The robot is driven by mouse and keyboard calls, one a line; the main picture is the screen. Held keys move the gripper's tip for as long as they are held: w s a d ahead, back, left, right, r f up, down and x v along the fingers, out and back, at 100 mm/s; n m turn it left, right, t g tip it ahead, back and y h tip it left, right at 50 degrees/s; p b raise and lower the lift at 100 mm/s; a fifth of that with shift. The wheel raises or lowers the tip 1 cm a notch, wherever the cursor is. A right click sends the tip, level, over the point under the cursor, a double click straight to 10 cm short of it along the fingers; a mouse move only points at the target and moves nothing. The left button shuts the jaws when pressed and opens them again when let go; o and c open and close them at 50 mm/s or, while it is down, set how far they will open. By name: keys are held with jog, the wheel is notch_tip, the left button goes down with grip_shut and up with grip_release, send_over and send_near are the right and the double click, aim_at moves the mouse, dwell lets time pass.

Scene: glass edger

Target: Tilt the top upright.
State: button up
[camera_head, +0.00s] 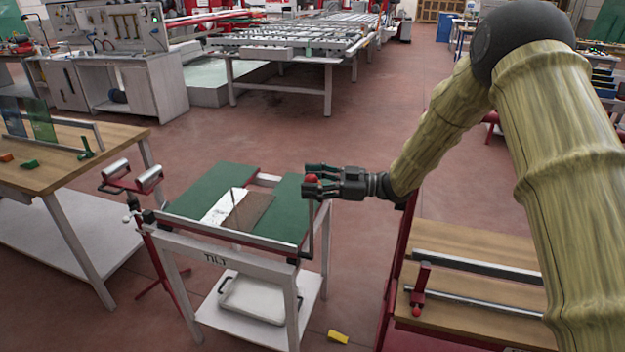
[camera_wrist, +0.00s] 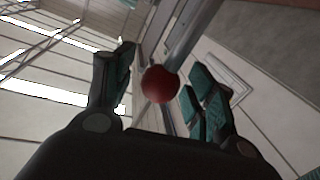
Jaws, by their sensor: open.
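The tilt table's top (camera_head: 213,190) has green pads and lies about flat on a white frame marked TILT (camera_head: 214,259). A flat pane (camera_head: 240,208), part white and part brown, appears to rest in its middle. A lever (camera_head: 311,235) with a red ball knob (camera_head: 312,178) stands upright at the table's right side. My gripper (camera_head: 311,181) is at the knob, coming from the right. In the wrist view, the open fingers (camera_wrist: 162,68) lie on either side of the red knob (camera_wrist: 160,84). Contact with the knob cannot be told.
A wooden bench (camera_head: 95,140) with glass panes stands left. A red roller stand (camera_head: 130,180) is beside the table. A white tray (camera_head: 255,299) sits on the lower shelf. A yellow block (camera_head: 338,337) lies on the floor. A wooden rack (camera_head: 470,300) stands right.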

grip_shut()
dwell(0.3)
jog(key=shift+s+f, duration=0.1)
